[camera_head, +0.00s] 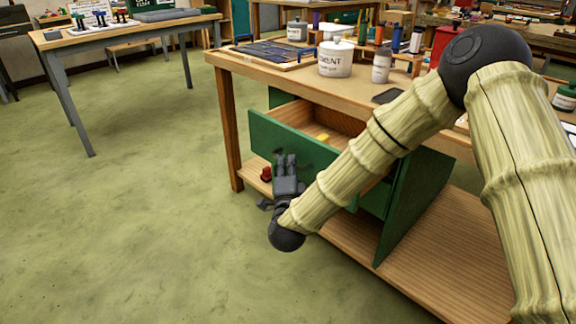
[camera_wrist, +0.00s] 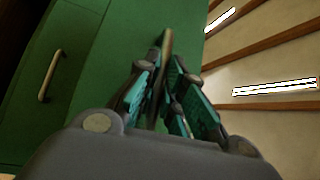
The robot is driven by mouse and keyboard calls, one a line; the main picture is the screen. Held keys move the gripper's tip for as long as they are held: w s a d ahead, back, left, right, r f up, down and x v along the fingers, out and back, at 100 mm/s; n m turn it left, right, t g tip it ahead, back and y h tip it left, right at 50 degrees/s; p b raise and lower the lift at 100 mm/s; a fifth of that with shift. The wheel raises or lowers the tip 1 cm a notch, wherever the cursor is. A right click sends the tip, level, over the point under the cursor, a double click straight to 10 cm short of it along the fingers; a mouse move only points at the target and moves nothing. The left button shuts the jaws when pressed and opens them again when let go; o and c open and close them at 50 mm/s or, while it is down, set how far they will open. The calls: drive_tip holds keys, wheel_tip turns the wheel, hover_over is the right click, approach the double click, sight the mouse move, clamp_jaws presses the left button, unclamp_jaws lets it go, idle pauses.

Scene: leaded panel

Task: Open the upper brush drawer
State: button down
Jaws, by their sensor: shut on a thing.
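The upper brush drawer (camera_head: 262,132) is a green-fronted drawer under the wooden bench, and it stands pulled out. Its wooden inside shows in the head view, with a small yellow thing (camera_head: 322,137) in it. My gripper (camera_head: 286,163) is at the drawer's front face. In the wrist view my gripper (camera_wrist: 168,85) is shut on the drawer's handle (camera_wrist: 167,45), a thin bar between the fingers. The green lower drawer front with its own handle (camera_wrist: 49,76) shows at the left of the wrist view. My arm hides part of the drawer front in the head view.
The workbench (camera_head: 222,62) carries a white cement pot (camera_head: 335,58), another canister (camera_head: 381,66) and a dark panel. A red thing (camera_head: 266,173) sits on the bench's low shelf (camera_head: 425,250). A second table (camera_head: 120,32) stands at the back left. The green floor at the left is clear.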

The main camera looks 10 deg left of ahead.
drive_tip(key=c, duration=1.5)
unclamp_jaws()
drive_tip(key=v, duration=1.2)
